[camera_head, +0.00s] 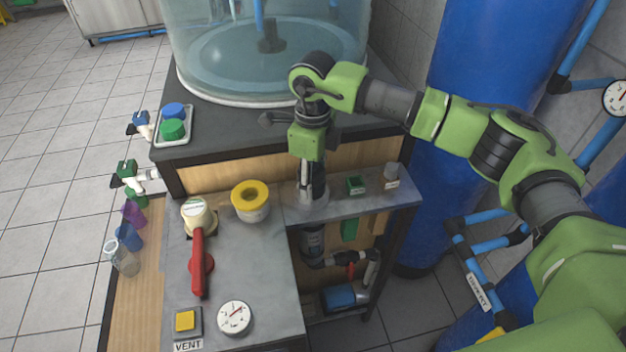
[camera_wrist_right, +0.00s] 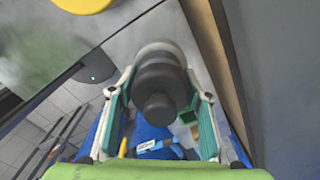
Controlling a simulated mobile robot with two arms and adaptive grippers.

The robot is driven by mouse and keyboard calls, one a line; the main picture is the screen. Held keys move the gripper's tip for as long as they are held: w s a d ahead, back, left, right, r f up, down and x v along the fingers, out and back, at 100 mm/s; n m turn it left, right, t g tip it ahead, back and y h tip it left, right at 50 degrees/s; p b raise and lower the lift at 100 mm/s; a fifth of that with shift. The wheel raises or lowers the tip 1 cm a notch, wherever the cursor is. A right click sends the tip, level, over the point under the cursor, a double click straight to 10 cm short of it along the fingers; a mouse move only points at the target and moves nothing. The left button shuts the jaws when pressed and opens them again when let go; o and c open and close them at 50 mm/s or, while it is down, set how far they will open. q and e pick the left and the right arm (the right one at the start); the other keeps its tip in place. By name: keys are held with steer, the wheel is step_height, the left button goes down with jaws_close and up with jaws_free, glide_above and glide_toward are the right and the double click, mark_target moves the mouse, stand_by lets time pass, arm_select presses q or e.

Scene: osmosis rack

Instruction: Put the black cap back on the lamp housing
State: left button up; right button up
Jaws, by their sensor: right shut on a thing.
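My right gripper (camera_head: 313,184) points down at the narrow metal shelf behind the bench. In the right wrist view its two fingers (camera_wrist_right: 160,88) are closed around the sides of a dark stepped cap (camera_wrist_right: 158,82). A pale grey round rim (camera_wrist_right: 160,48), probably the lamp housing's top, shows just beyond the cap. I cannot tell whether cap and rim touch. In the head view the gripper largely hides the cap, and a dark cylindrical housing (camera_head: 312,240) hangs below the shelf under it. My left gripper is not in view.
A yellow-topped round container (camera_head: 250,201) stands left of the gripper. A red-handled valve (camera_head: 198,262) lies further left. A small green block (camera_head: 355,185) and a grey cup (camera_head: 391,174) are right on the shelf (camera_head: 335,206). The large clear tank (camera_head: 265,60) stands behind.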

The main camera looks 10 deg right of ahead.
steer(key=o, duration=1.2)
steer(key=o, duration=0.5)
steer(key=shift+r+p, duration=2)
steer(key=shift+r, duration=2.55)
